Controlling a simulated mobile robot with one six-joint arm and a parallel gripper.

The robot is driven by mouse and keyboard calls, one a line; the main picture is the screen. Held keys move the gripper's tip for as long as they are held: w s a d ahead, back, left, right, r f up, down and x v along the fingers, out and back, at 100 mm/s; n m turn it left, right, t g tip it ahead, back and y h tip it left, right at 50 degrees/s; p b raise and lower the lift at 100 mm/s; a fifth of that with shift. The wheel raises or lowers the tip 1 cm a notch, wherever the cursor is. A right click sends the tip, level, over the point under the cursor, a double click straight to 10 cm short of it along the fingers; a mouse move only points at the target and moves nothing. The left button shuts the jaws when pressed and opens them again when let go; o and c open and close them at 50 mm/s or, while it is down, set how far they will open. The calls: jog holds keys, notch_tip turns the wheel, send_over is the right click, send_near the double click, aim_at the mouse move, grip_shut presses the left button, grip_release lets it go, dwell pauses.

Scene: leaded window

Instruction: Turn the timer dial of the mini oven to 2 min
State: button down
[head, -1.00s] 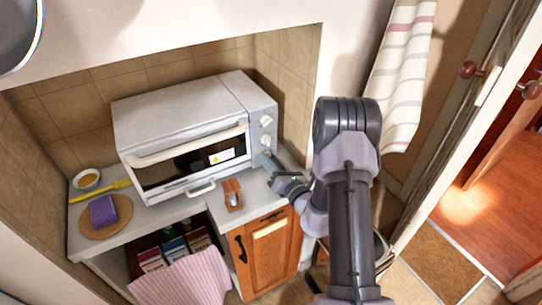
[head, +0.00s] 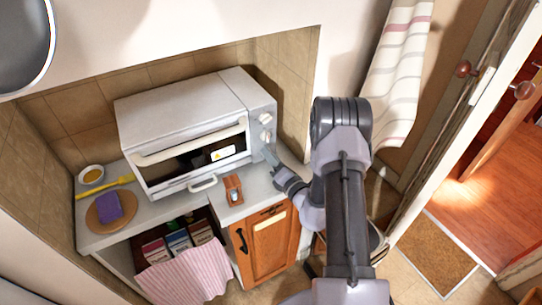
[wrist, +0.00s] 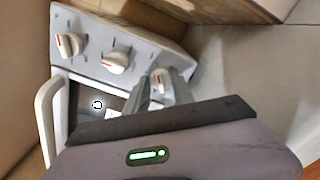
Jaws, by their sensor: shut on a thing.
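The white mini oven (head: 185,108) stands on the counter, with a column of three cream dials on its right-hand panel. In the head view the upper dial (head: 265,118) and middle dial (head: 265,135) show; my gripper (head: 267,153) covers the lowest one. In the wrist view, two free dials (wrist: 70,45) (wrist: 114,62) have red marks. My gripper (wrist: 160,88) is shut on the end dial, which I take as the timer dial (wrist: 160,80); its red mark shows between the fingers. The scale around it is too small to read.
The oven door's handle (wrist: 46,118) stands out beside my gripper. A board with a purple cloth (head: 108,207) lies at left. The side wall is close on the right.

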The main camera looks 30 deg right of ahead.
jog(key=c, duration=1.1)
grip_release()
jog(key=s, duration=1.7)
jog(key=shift+s+d, duration=0.25)
jog(key=shift+d, duration=0.05)
